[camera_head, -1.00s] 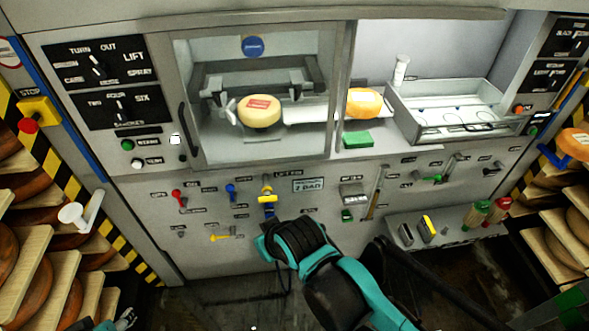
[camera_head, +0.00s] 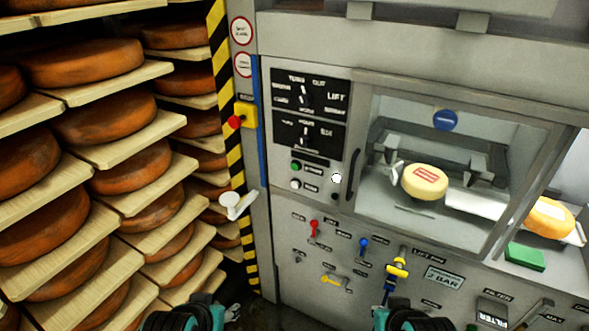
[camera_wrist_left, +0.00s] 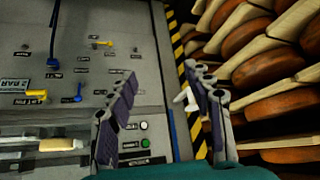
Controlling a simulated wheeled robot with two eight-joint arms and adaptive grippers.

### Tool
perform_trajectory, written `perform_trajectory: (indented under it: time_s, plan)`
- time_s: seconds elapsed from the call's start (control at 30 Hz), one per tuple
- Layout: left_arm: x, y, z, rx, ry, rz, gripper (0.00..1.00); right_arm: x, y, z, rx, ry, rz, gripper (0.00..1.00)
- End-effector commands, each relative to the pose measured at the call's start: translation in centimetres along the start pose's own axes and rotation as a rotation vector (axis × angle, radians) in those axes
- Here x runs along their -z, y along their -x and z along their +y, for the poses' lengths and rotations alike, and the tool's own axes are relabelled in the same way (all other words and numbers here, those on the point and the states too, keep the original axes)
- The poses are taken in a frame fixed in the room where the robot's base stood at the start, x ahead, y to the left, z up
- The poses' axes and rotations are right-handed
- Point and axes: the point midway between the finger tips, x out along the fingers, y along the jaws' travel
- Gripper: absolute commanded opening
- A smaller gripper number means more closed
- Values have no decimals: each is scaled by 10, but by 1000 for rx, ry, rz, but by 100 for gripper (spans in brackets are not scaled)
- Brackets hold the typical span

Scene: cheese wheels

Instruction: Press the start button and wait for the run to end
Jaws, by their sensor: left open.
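The machine's control panel has a round green button (camera_head: 295,167) with a white button (camera_head: 295,184) below it; their labels are too small to read surely. Both also show in the wrist view, the green one (camera_wrist_left: 145,125) just right of the left-hand finger in the picture. My left gripper (camera_wrist_left: 160,70) is open and empty, its fingers spread in front of the machine's face. In the head view only a small part of it (camera_head: 232,312) shows at the bottom edge, below the panel. A teal part of my right arm shows at the bottom; its gripper is out of view.
A white handle (camera_head: 236,205) sticks out by the striped post. A red stop knob (camera_head: 235,122) is on a yellow box. Shelves of cheese wheels (camera_head: 130,115) fill the left. A cheese (camera_head: 425,181) sits behind the window. Small levers line the lower face.

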Motion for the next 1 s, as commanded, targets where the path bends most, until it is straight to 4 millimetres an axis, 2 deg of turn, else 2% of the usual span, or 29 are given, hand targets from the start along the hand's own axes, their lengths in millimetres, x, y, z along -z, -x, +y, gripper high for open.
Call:
perform_trajectory:
  time_s: [0.13,0.17,0.33,1.0]
  plan:
    - [0,0,0,0,0,0,51,0,0,0,0,0,0,0]
    - [0,0,0,0,0,0,46,0,0,0,0,0,0,0]
    - [0,0,0,0,0,0,1,0,0,0,0,0,0,0]
    - [0,0,0,0,0,0,0,0,0,0,0,0,0,0]
